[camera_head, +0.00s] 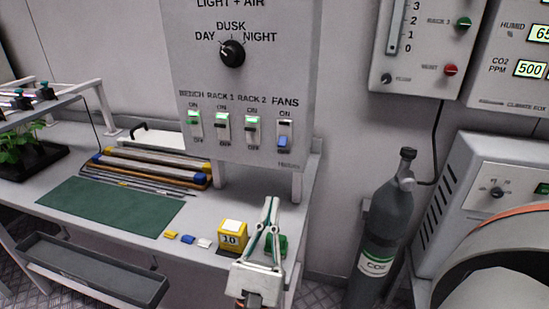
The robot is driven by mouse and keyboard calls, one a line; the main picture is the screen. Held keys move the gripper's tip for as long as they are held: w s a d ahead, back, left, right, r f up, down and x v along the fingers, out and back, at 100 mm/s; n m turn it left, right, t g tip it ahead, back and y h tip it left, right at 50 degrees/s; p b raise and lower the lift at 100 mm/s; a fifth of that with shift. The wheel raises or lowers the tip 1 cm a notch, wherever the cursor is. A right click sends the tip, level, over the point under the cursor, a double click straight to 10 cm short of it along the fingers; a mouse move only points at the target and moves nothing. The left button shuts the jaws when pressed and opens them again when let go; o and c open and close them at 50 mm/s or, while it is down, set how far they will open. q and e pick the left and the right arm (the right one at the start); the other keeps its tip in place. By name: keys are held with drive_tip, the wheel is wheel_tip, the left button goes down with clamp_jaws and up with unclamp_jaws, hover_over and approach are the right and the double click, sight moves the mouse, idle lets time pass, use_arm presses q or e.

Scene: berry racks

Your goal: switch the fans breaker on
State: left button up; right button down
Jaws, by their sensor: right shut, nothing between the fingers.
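The fans breaker (284,136) is the rightmost of the switches on the grey light-and-air panel (300,60). Its blue lever sits low, at the bottom of its slot, and no green shows at its top. The bench, rack 1 and rack 2 breakers to its left show green at the top, under ON. My right gripper (272,203) points up from below, in front of the bench edge. Its fingertips are together and empty, lower in the picture than the fans breaker and apart from it. My left gripper is not in view.
A yellow block marked 10 (232,236) and a green object (281,246) are beside my right gripper. A green mat (110,208) and a tray of rods (150,170) lie on the bench. A CO2 cylinder (385,235) stands at right.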

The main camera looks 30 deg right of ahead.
sight(283, 142)
drive_tip(key=p+x, duration=0.2)
drive_tip(key=x, duration=0.7)
drive_tip(key=shift+r, duration=0.15)
drive_tip(key=shift+w+d+r, duration=0.2)
drive_tip(key=shift+d, duration=0.05)
drive_tip(key=shift+a+r+p, duration=0.1)
drive_tip(key=shift+r+p, duration=0.15)
drive_tip(key=shift+p, duration=0.5)
drive_tip(key=shift+g+y, duration=0.3)
drive_tip(key=shift+p, duration=0.3)
